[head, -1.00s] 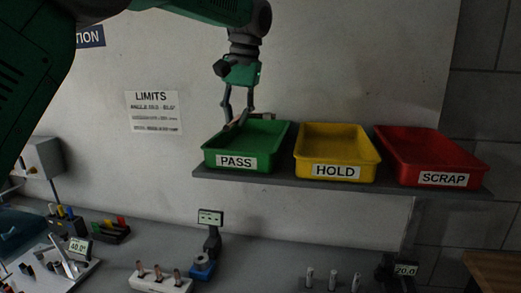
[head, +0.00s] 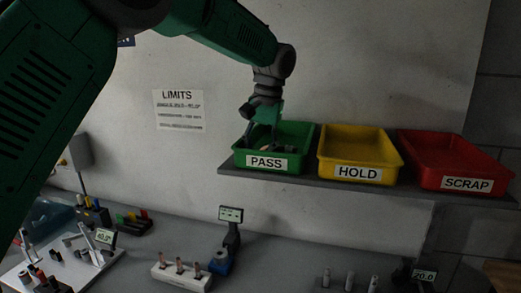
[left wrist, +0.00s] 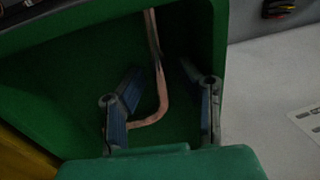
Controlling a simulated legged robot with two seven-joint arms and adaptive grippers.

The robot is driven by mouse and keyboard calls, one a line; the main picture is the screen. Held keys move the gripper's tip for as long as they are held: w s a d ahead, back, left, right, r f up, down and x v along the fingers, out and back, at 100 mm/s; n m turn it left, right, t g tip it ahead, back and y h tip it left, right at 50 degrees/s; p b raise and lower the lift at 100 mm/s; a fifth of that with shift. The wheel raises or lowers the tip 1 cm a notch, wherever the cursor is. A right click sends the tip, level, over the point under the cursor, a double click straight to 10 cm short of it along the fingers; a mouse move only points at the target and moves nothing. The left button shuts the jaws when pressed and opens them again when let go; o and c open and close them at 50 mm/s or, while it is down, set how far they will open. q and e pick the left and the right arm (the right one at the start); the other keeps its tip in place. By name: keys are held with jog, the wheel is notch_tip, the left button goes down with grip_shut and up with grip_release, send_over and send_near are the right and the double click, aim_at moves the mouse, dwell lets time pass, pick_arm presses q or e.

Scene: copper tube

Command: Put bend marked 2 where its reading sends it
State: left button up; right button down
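A copper bend (left wrist: 163,95) shows in the left wrist view, inside the green PASS tray (left wrist: 215,50). My left gripper (left wrist: 160,75) is around it with its two fingers spread apart and a gap on each side of the tube. The bend appears to lie on the tray floor. I cannot read a number on it. In the head view my left gripper (head: 262,140) reaches down into the PASS tray (head: 299,165), and the bend is hard to make out there. The yellow HOLD tray (head: 395,165) and red SCRAP tray (head: 480,180) look empty. My right gripper is not in view.
The trays stand on a wall shelf (head: 310,181). A LIMITS sheet (head: 180,110) hangs to the left. Below, the bench holds a white block with copper pieces (head: 181,276), a small display (head: 231,214), a 40.0 gauge fixture (head: 105,238) and a 20.0 display (head: 424,275).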

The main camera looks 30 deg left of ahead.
pick_arm(q)
jog(key=shift+a+f, duration=0.1)
jog(key=shift+a, duration=0.75)
jog(key=shift+a+r, duration=0.1)
jog(key=shift+r, duration=0.35)
notch_tip(320, 180, up, 11)
jog(key=d, duration=0.2)
jog(key=shift+w, duration=0.2)
